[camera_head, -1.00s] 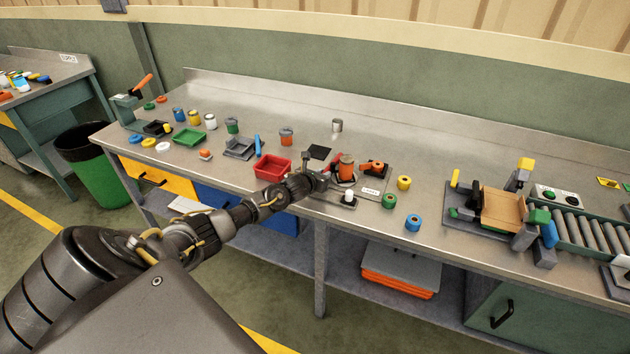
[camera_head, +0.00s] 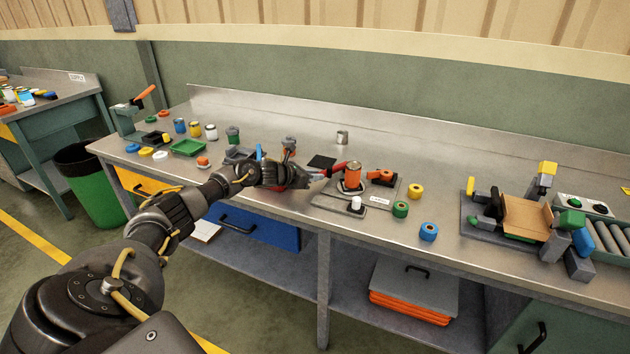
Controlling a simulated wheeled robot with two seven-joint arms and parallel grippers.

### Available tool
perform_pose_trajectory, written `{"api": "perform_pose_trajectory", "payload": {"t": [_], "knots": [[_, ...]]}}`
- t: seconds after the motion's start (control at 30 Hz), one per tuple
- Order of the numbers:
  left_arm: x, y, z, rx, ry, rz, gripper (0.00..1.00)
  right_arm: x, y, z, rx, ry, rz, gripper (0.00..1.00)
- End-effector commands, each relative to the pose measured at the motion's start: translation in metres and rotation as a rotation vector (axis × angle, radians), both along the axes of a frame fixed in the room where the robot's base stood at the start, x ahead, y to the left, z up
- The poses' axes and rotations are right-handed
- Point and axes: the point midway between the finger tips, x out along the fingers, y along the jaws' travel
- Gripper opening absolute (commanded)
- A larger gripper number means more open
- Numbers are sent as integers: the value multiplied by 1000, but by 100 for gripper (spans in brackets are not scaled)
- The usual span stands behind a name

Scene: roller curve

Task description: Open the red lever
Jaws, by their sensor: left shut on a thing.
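The red lever (camera_head: 338,168) is a short red bar beside an orange can (camera_head: 353,175) on a grey fixture plate (camera_head: 325,201). My left gripper (camera_head: 322,174) reaches in from the left, just left of the can. Its fingers are shut on the outer end of the red lever. The fingers hide part of that end. The lever points left from the can and looks slightly raised at the can side. My right gripper is not in view.
An orange clamp-like part (camera_head: 381,177) and a white knob (camera_head: 356,203) stand close to the can. The rear bench is mostly clear.

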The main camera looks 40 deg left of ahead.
Motion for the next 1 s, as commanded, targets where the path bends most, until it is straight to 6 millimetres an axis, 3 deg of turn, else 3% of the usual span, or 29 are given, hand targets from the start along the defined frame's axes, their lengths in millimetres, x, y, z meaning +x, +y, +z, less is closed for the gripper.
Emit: {"api": "perform_pose_trajectory", "payload": {"t": [0.23,0.27,0.4,0.77,1.0], "knots": [[0,1,0,0,2,2,0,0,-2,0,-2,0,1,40],[0,1,0,0,2,2,21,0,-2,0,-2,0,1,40],[0,1,0,1,1,2,39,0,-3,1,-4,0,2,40],[-3,2,1,1,1,2,40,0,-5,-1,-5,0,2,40],[-36,11,11,7,1,2,40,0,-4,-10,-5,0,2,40]]}}
